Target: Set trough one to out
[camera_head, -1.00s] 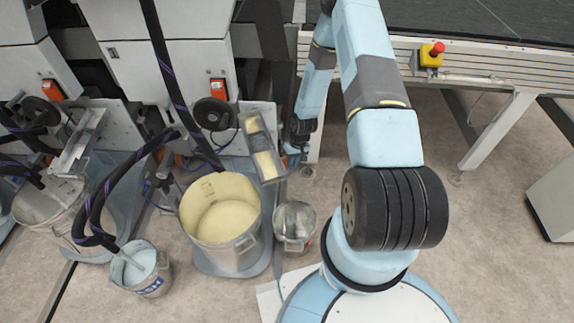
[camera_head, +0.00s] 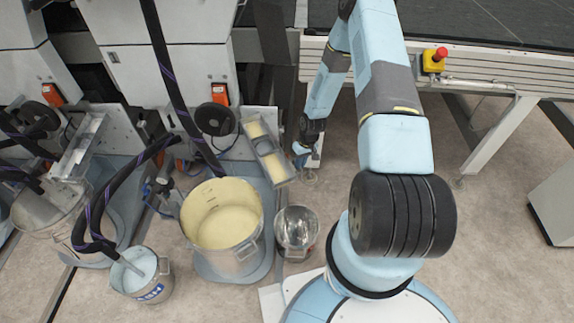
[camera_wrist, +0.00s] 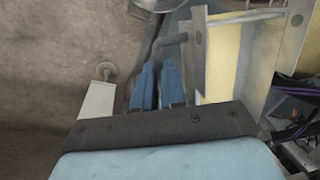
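A narrow trough (camera_head: 270,150) with cream-yellow liquid hangs from the near machine beside the large pot of yellow liquid, slanting down to the right. I take it for trough one, though I see no number. My gripper (camera_head: 300,149) is at its right side in the head view. In the wrist view, the blue fingers of my gripper (camera_wrist: 157,66) are close together around the end of a bent grey handle (camera_wrist: 172,40) fixed to the trough's end plate (camera_wrist: 197,55). The fingertip contact is small and partly hidden.
The large pot (camera_head: 250,255) stands below the trough, with a steel bucket (camera_head: 290,250) to its right. Another trough (camera_head: 85,140) is on the left machine. The conveyor frame (camera_head: 480,70) is behind my arm.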

